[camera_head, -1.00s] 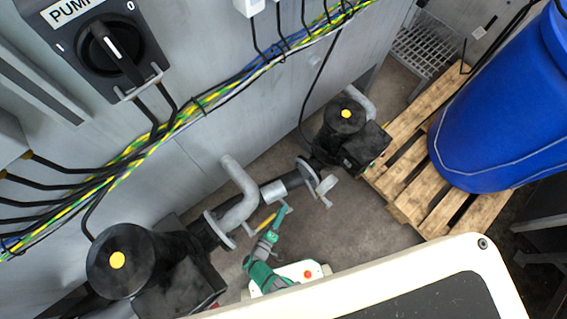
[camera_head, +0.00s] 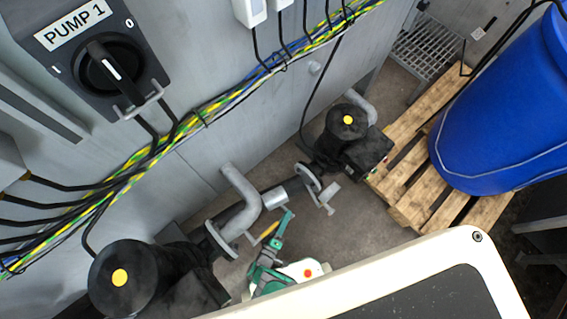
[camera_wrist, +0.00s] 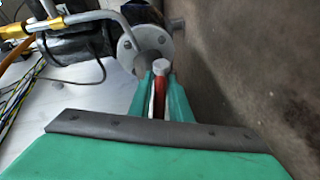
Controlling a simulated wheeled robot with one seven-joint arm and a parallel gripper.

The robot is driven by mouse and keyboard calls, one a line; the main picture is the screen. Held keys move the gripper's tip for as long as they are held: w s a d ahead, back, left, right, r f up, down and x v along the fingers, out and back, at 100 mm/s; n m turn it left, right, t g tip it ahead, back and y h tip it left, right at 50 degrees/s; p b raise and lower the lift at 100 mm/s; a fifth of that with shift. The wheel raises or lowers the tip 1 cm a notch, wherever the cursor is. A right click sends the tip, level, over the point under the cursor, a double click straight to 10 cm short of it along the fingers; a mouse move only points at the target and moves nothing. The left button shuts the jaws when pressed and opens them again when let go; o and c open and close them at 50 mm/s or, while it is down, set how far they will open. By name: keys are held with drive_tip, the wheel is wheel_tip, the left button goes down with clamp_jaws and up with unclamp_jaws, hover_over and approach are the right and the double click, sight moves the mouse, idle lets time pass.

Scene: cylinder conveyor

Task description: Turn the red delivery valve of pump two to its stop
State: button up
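The red valve handle (camera_wrist: 160,84), narrow and with a pale grey end, stands between the green fingers of my gripper (camera_wrist: 160,76) in the wrist view. The fingers are close together and appear to press on both of its sides. In the head view my gripper (camera_head: 277,228) is low among the pipes between two black pumps. The red handle cannot be made out there. The near pump (camera_head: 113,276) is at lower left; the far pump (camera_head: 347,135) is at upper centre. The switch above is labelled PUMP 1 (camera_head: 108,66); no label names pump two.
A grey bent pipe (camera_head: 243,196) and flange stand close beside my gripper. A brass fitting (camera_wrist: 24,27) is at upper left in the wrist view. A blue drum (camera_head: 499,110) stands on a wooden pallet (camera_head: 407,205) at right. Cables (camera_head: 205,110) cross the grey cabinet.

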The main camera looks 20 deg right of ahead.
drive_tip(key=shift+o, duration=1.2)
drive_tip(key=shift+s+d, duration=0.1)
drive_tip(key=shift+s, duration=0.1)
drive_tip(key=shift+w, duration=0.1)
drive_tip(key=shift+r, duration=0.1)
drive_tip(key=shift+a, duration=0.25)
drive_tip(key=v, duration=1)
drive_tip(key=shift+s, duration=0.35)
